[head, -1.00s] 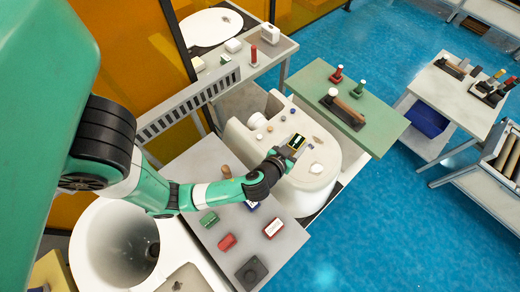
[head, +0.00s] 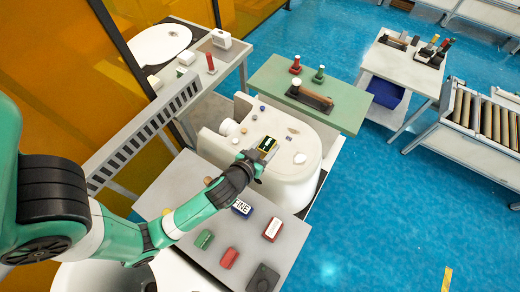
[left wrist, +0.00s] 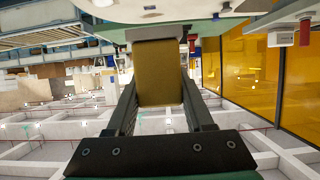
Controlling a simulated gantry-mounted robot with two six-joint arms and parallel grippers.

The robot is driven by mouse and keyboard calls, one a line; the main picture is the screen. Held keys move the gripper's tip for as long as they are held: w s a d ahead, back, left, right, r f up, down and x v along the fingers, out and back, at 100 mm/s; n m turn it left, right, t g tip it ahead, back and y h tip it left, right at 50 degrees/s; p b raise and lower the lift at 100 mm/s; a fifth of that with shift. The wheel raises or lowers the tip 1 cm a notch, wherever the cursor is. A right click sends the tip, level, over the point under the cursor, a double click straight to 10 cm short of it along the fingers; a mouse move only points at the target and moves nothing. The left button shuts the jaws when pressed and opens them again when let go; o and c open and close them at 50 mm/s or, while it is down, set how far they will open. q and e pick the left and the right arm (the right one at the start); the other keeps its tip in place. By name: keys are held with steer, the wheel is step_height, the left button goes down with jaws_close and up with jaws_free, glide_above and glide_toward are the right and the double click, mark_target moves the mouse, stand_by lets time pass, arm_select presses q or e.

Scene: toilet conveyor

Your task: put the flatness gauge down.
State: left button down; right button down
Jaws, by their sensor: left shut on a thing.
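The flatness gauge (head: 267,145) is a small dark block with a yellow edge. In the head view it sits at the tip of my left gripper (head: 262,155), over the top of the white toilet body (head: 310,165). In the left wrist view it shows as an ochre block (left wrist: 158,75) between the two dark fingers (left wrist: 158,98), which are shut on it. I cannot tell whether its underside touches the white surface. My right gripper is not in view.
A grey table (head: 190,180) in front holds a blue block marked FINE (head: 242,207), a green block (head: 204,239), red blocks (head: 229,257) and a black block (head: 263,279). A green table (head: 345,118) behind holds stamp-like tools. Small pieces lie on the toilet body.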

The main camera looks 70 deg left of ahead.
arm_select(q)
steer(key=a+f, duration=0.4)
steer(key=a+f+b, duration=0.1)
steer(key=a, duration=0.1)
steer(key=shift+w+a+f, duration=0.35)
steer(key=shift+a+f, duration=0.05)
steer(key=shift+a+f+b, duration=0.2)
steer(key=shift+f+b, duration=0.5)
steer(key=shift+f, duration=1.1)
steer(key=shift+f, duration=0.1)
steer(key=shift+c, duration=1.4)
jaws_free()
steer(key=shift+f, duration=0.1)
